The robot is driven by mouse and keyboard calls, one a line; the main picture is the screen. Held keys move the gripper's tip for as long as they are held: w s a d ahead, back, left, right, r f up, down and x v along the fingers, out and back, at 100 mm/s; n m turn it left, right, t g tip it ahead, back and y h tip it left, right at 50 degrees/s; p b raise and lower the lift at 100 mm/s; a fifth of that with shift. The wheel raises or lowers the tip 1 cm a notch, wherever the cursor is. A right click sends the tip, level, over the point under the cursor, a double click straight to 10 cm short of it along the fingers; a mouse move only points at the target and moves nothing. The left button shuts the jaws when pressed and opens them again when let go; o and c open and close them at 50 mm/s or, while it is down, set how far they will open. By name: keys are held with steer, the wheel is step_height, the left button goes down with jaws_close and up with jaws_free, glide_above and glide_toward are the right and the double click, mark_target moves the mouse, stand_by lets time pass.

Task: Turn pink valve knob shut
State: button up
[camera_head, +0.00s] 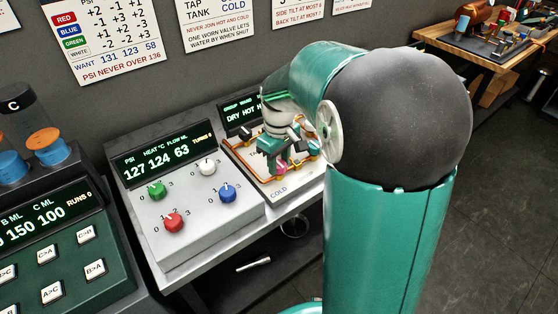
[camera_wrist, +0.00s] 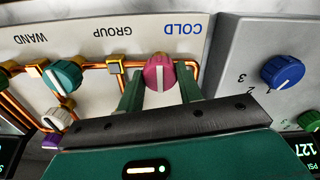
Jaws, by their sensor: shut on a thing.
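The pink valve knob (camera_wrist: 158,72) sits on the light valve board below the upside-down word COLD in the wrist view. Its white pointer line runs up and down in that picture. My gripper (camera_wrist: 160,84) has one finger on each side of the knob and is shut on it. In the head view, the pink knob (camera_head: 281,169) shows as a small patch under my wrist, near the COLD label. My arm hides part of the board there.
A teal knob (camera_wrist: 63,76) and a white knob (camera_wrist: 57,119) sit along copper pipes to the left. A grey control box (camera_head: 190,190) with red, green, white and blue knobs stands beside the board; its display reads 127, 124, 63. A green console (camera_head: 60,245) stands at far left.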

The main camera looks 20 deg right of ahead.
mark_target(279, 163)
stand_by(0.4)
steer(key=o, duration=1)
step_height(279, 163, up, 14)
steer(key=shift+f, duration=0.1)
steer(key=s+a+m+t, duration=0.1)
steer(key=s+a+t, duration=0.1)
steer(key=s, duration=0.4)
steer(key=s+a+f+m+t, duration=0.1)
steer(key=s+a+m, duration=0.1)
steer(key=s+a, duration=0.2)
steer(key=s+a+f+m+t, duration=0.1)
steer(key=s+a+t, duration=0.1)
steer(key=s, duration=0.6)
steer(key=shift+s+a+f+m+t, duration=0.1)
steer(key=shift+a+m+t, duration=0.1)
steer(key=shift+a, duration=0.15)
steer(key=shift+a+f+m+t, duration=0.1)
steer(key=shift+a+m, duration=0.1)
steer(key=shift+a, duration=0.1)
